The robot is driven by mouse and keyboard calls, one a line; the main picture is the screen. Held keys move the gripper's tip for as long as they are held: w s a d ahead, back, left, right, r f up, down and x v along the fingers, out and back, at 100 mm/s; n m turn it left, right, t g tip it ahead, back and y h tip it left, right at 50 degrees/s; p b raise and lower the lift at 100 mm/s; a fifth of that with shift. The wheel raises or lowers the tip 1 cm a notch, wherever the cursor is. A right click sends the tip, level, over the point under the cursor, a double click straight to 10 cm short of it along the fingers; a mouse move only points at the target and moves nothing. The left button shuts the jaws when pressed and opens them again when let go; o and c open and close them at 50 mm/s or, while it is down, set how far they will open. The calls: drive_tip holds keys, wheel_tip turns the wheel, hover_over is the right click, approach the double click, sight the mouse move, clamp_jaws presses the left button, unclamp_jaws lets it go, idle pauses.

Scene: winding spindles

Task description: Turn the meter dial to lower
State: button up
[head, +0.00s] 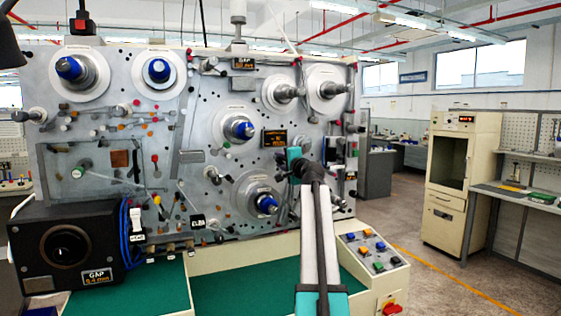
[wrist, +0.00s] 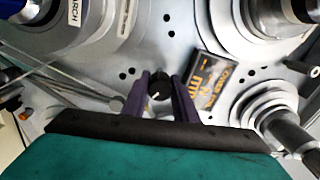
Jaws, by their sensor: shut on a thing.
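In the wrist view, a small round black dial (wrist: 160,90) with a pale pointer line sits on the grey panel. The two purple fingers of my gripper (wrist: 162,80) are shut on it, one on each side. A black meter plate with orange lettering (wrist: 217,82) is just right of the dial; it also shows in the head view (head: 274,138). In the head view my gripper (head: 293,157) is at the panel, right of and below that plate. The dial is hidden there behind my arm.
Spindles with large pale discs surround the spot, including a blue-tipped one (head: 239,129) and a lower one (head: 266,203). A control box with coloured buttons (head: 372,252) stands at lower right. A black box with a round opening (head: 66,248) is at lower left.

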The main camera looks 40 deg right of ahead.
drive_tip(key=o, duration=1.1)
drive_tip(key=shift+c, duration=0.2)
drive_tip(key=shift+s, duration=0.15)
drive_tip(key=b+v, duration=0.2)
drive_tip(key=v, duration=1.1)
drive_tip(key=shift+s+a, duration=0.2)
drive_tip(key=shift+s, duration=0.05)
drive_tip(key=shift+f, duration=0.1)
